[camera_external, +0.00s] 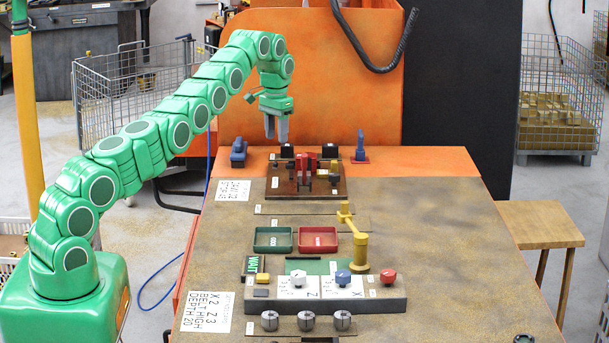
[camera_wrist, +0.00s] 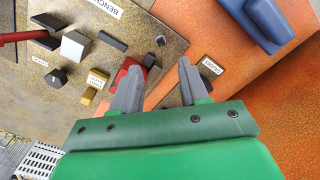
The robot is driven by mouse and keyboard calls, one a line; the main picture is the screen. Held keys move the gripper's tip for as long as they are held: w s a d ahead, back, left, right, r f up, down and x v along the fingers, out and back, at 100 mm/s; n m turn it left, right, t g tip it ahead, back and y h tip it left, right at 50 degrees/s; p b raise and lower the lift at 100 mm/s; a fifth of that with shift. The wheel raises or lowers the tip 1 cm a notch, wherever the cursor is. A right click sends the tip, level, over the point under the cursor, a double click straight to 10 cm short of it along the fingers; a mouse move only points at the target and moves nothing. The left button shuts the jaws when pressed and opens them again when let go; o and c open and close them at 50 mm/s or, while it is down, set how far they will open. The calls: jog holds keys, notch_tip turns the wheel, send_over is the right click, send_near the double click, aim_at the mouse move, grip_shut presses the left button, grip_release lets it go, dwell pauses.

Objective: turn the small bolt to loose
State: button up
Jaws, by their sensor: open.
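My gripper (camera_external: 276,138) hangs fingers down over the back of the bench, above the left rear of the brown fixture plate (camera_external: 278,194). Its fingers are apart and empty, and they also show in the wrist view (camera_wrist: 160,66). The plate carries red jaws (camera_external: 305,166) and dark blocks. In the wrist view, a small dark knob (camera_wrist: 160,40) lies beyond the fingertips, and a black knob (camera_wrist: 56,78) stands at the left. A red part (camera_wrist: 131,64) is partly hidden by the left finger. I cannot tell which piece is the small bolt; the small labels are unreadable.
A blue tool (camera_external: 238,153) stands left of the plate and another blue piece (camera_external: 360,147) right of it. Nearer are green (camera_external: 272,239) and red (camera_external: 318,239) trays, a yellow post (camera_external: 360,250) and a grey knob box (camera_external: 325,300).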

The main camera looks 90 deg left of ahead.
aim_at(275, 164)
jog(key=m, duration=0.6)
jog(key=shift+m, duration=0.3)
jog(key=m, duration=0.3)
jog(key=shift+s+f, duration=0.1)
jog(key=m, duration=0.4)
jog(key=shift+s+d+m, duration=0.1)
jog(key=shift+m, duration=0.2)
jog(key=shift+f, duration=3.9)
grip_shut()
